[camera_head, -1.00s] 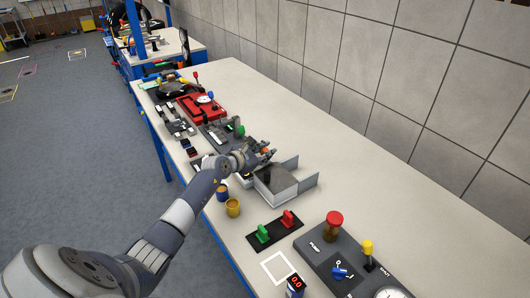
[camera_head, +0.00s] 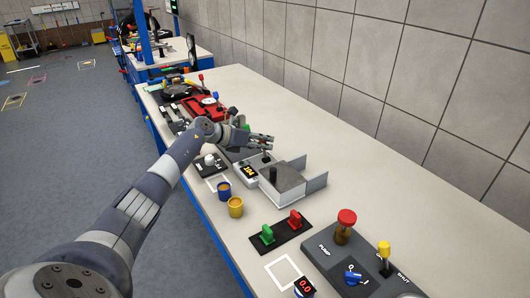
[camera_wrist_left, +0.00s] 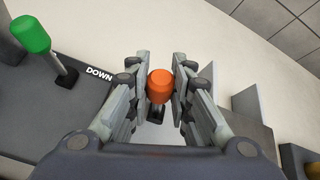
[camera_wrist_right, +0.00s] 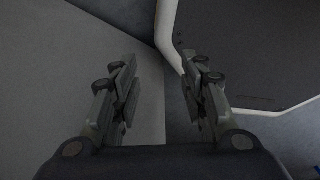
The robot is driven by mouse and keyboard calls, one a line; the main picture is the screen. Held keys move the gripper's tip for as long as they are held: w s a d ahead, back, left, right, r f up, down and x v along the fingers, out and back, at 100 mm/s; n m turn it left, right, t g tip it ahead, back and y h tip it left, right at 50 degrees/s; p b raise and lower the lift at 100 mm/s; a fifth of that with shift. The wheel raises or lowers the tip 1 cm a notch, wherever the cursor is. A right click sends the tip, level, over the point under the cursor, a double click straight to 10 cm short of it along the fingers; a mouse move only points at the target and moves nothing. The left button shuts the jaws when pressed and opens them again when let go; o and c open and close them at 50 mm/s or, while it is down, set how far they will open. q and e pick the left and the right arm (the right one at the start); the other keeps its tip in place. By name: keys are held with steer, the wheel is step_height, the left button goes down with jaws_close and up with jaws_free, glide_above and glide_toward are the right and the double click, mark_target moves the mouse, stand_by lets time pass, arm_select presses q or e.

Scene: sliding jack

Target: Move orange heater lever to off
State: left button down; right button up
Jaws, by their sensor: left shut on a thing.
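The orange heater lever (camera_wrist_left: 160,87) shows in the left wrist view as an orange knob on a short dark stem. It sits between the two fingers of my left gripper (camera_wrist_left: 160,75), which is shut on it. In the head view my left gripper (camera_head: 266,142) is above the panel behind the grey box; its fingers hide the orange knob there. My right gripper (camera_wrist_right: 157,75) shows in the right wrist view with its fingers apart and nothing between them.
A green-knobbed lever (camera_wrist_left: 30,35) stands near the word DOWN. A grey box (camera_head: 287,182) and a small display (camera_head: 247,173) are close to the gripper. Blue and yellow cups (camera_head: 235,207), red and green switches (camera_head: 281,230) and a pump panel (camera_head: 350,260) stand nearer.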

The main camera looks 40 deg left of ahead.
arm_select(q)
steer(key=shift+w+a+f+n+h+b, duration=0.1)
steer(key=shift+a+f+n+h+b, duration=0.3)
steer(key=shift+b, duration=0.45)
steer(key=shift+d+r, duration=0.1)
steer(key=shift+r, duration=0.05)
steer(key=c, duration=1.7)
jaws_free()
steer(key=v, duration=1.2)
steer(key=shift+w, duration=0.15)
